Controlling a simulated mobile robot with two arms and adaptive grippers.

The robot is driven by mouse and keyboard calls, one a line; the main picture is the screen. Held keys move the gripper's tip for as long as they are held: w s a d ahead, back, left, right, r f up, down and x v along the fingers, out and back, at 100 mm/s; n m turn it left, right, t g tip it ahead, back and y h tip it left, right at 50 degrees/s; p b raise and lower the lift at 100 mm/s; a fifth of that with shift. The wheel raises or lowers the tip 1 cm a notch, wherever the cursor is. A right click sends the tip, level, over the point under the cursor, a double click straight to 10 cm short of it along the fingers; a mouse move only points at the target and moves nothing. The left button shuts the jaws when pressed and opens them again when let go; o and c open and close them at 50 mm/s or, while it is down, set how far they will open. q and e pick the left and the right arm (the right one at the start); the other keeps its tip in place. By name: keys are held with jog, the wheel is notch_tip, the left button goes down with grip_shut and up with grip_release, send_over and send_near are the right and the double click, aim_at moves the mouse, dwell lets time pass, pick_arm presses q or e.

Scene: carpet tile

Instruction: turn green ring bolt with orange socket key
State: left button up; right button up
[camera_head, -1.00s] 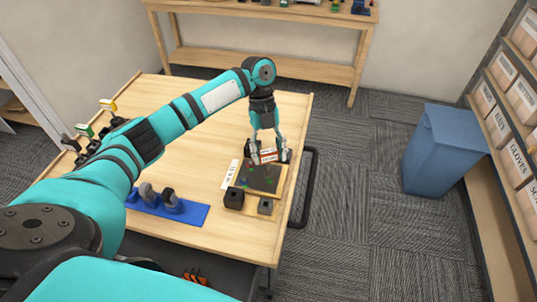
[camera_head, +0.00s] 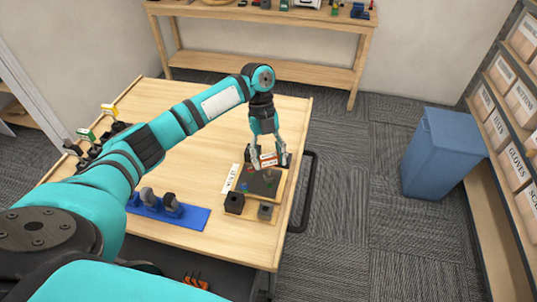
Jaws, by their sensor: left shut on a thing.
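My left gripper (camera_head: 268,158) is at the right side of the wooden table, over a dark board (camera_head: 262,188) on a wooden base. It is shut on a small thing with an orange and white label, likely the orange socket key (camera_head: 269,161). The key's lower end is too small to make out, so I cannot tell whether it touches a bolt. Small blue and green spots show on the board; a green one, perhaps the green ring bolt (camera_head: 244,188), is near its left edge. My right gripper is not in view.
Two dark blocks with holes (camera_head: 234,203) stand at the board's front. A blue holder (camera_head: 188,216) with grey pieces lies to the left. Yellow- and green-topped tools (camera_head: 86,134) stand at the far left edge. A blue bin (camera_head: 443,155) stands on the carpet.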

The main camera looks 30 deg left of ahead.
pick_arm(q)
jog(key=shift+r+p, duration=1.95)
jog(key=shift+r, duration=0.35)
